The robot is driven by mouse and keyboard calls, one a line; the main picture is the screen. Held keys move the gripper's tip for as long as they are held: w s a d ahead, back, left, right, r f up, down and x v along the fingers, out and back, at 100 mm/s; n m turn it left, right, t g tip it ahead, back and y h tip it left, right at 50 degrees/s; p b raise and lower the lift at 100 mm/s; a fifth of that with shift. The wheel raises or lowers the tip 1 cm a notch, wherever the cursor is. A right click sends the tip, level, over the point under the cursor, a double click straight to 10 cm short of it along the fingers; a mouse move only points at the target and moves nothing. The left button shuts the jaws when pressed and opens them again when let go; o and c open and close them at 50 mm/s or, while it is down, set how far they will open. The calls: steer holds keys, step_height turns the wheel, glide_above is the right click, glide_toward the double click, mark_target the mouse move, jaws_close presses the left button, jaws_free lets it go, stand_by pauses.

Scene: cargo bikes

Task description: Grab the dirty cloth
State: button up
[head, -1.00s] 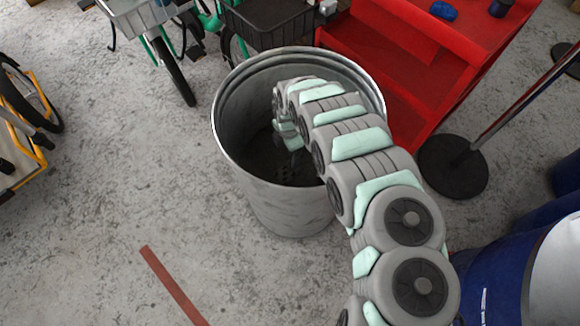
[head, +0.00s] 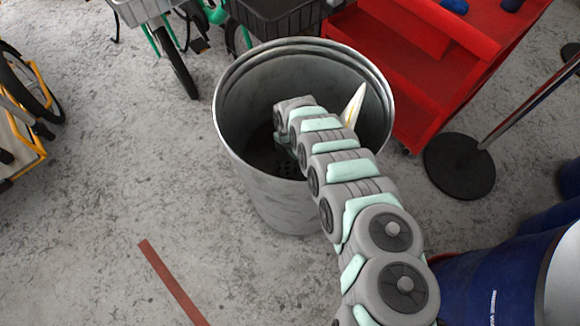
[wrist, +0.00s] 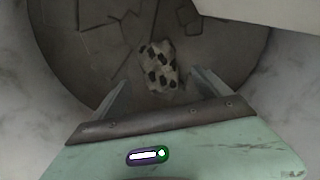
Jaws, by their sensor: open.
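The dirty cloth (wrist: 160,68) shows in the wrist view as a small crumpled pale thing with dark spots. It lies on the dark floor of the metal bin (head: 222,130). My gripper (wrist: 163,84) is open inside the bin, with its two fingers apart and the cloth showing between and just beyond their tips. Whether the fingers touch it cannot be told. In the head view my arm and the bin wall hide the cloth, and the gripper is mostly hidden by the arm.
A pale, pointed object with a yellow stripe (head: 354,106) stands inside the bin beside my arm. A red cart (head: 420,70) is close on the right, with a round black stand base (head: 459,167). Bikes with a black crate (head: 275,18) are behind.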

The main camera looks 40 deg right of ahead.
mark_target(290, 165)
step_height(290, 165, down, 3)
steer(key=shift+b, duration=0.5)
steer(key=shift+r, duration=0.1)
steer(key=shift+c, duration=0.2)
steer(key=c, duration=1.4)
steer(key=shift+c, duration=0.2)
